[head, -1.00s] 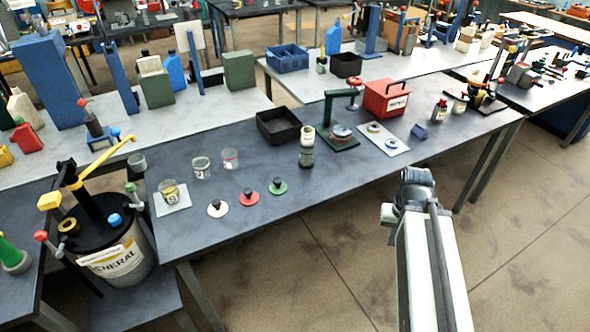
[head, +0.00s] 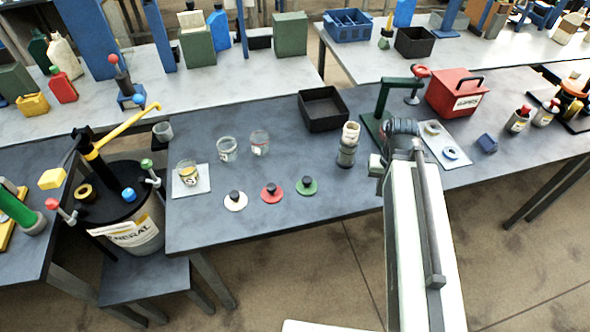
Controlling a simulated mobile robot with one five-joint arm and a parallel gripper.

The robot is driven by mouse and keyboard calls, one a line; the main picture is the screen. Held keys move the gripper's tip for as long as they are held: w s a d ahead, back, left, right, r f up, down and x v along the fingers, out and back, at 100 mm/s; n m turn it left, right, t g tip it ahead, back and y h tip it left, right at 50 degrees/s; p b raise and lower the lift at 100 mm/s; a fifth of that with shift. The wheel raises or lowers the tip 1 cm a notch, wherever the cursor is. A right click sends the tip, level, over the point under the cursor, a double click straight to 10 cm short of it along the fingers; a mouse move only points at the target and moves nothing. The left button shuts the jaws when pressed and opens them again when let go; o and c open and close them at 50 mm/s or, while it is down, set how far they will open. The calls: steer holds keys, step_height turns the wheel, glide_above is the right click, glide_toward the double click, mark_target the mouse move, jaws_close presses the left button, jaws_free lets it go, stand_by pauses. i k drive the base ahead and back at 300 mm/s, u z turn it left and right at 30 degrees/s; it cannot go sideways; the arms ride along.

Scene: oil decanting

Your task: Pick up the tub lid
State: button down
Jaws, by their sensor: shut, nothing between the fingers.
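Three small round lids with black knobs lie in a row on the dark grey table (head: 300,205): a white lid (head: 235,202), a red lid (head: 271,192) and a green lid (head: 306,187). I cannot tell which of them is the tub lid. Three clear tubs stand behind them: the left tub (head: 187,174) on a pale plate, the middle tub (head: 227,150) and the right tub (head: 259,144). My arm reaches up from the bottom, right of the lids. I cannot make out my gripper's fingers; no lid is touched by the arm.
A grey-and-cream cylinder (head: 347,147) stands between the green lid and my arm. An open black bin (head: 323,110), a green stand (head: 384,95) and a red box (head: 457,92) are farther back. A large drum (head: 138,235) stands left. The table front by the lids is clear.

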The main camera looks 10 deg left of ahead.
mark_target(307, 187)
steer(key=u, duration=0.15)
steer(key=i, duration=0.5)
steer(key=u, duration=0.7)
steer(key=i, duration=0.6)
steer(key=z, duration=0.15)
steer(key=k, duration=0.6)
steer(key=u, duration=0.05)
